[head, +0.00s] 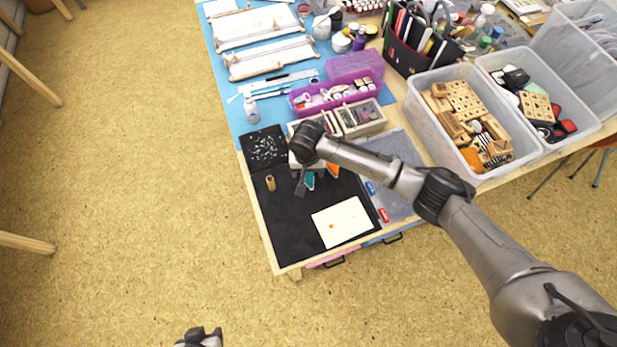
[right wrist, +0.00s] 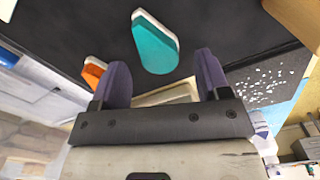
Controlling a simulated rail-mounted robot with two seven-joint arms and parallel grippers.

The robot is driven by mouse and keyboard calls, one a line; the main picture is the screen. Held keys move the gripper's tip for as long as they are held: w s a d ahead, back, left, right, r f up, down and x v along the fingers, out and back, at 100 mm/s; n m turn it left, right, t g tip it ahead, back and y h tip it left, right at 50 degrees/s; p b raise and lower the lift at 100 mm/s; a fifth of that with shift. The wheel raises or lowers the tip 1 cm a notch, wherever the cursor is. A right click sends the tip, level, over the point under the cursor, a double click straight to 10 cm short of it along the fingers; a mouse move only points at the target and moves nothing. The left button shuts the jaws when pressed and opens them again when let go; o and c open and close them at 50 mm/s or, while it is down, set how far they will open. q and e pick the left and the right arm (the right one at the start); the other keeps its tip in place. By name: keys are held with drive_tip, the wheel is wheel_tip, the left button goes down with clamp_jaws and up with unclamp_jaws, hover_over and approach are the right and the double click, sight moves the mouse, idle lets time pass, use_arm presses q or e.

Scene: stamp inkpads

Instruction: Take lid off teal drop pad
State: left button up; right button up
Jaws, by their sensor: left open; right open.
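The teal drop pad (right wrist: 155,45) lies on the black mat, with a teal drop-shaped top and a white layer along its edge. In the head view its teal part (head: 309,180) shows just beside my right gripper. My right gripper (head: 301,184) is open and points down at the mat. In the right wrist view its two dark fingers (right wrist: 162,64) are apart with nothing between them, and the pad lies beyond the fingertips. An orange pad (right wrist: 95,72) lies beside the left finger there. My left gripper (head: 200,338) is open at the bottom edge, partly cut off, away from the table.
The black mat (head: 290,225) holds a white sheet (head: 342,222) with an orange mark and a small wooden stamp (head: 270,183). A divided wooden box (head: 361,118) and a purple case (head: 335,92) stand behind. Clear bins (head: 470,120) stand to the right.

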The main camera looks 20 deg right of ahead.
drive_tip(key=shift+f, duration=0.7)
drive_tip(key=c, duration=1)
